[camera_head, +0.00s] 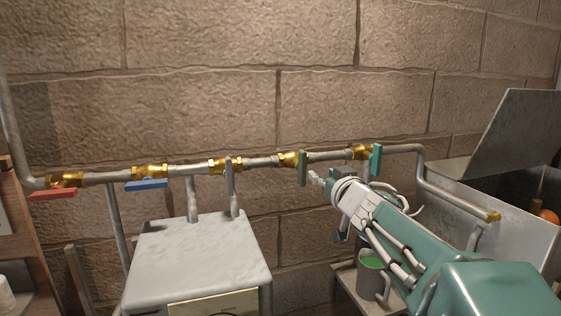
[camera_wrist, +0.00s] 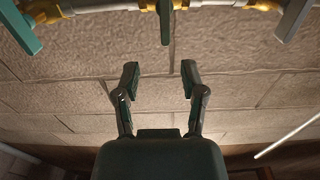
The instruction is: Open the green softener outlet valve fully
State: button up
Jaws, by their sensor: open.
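A dark green lever handle (camera_head: 303,168) stands upright across the brass valve (camera_head: 290,158) on the wall pipe. A brighter teal-green lever (camera_head: 376,160) stands upright on the valve further right; no label tells which is the softener outlet. My gripper (camera_head: 317,178) is close to the right of the dark green lever. In the wrist view my gripper (camera_wrist: 158,78) is open and empty. The dark green lever (camera_wrist: 165,22) shows there at the top, beyond and roughly in line with the gap between the fingers, apart from them. The teal-green lever (camera_wrist: 18,25) is at the top left.
The pipe (camera_head: 195,169) also carries a grey upright lever (camera_head: 230,175), a blue level lever (camera_head: 146,184) and a red level lever (camera_head: 52,194). A grey metal box (camera_head: 198,262) stands below. A bucket (camera_head: 371,275) and an open metal bin (camera_head: 510,235) are to the right.

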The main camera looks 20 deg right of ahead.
aim_at(304, 161)
jog(key=w, duration=0.5)
jog(key=w+a, duration=0.1)
jog(key=w, duration=0.1)
jog(key=shift+w+a, duration=0.1)
jog(key=shift+w, duration=0.1)
jog(key=shift+w+d, duration=0.25)
jog(key=shift+w, duration=0.65)
jog(key=shift+w+d, duration=0.2)
jog(key=shift+w, duration=0.7)
jog(key=shift+a, duration=0.2)
jog(key=c, duration=0.3)
jog(key=shift+a, duration=0.1)
grip_shut()
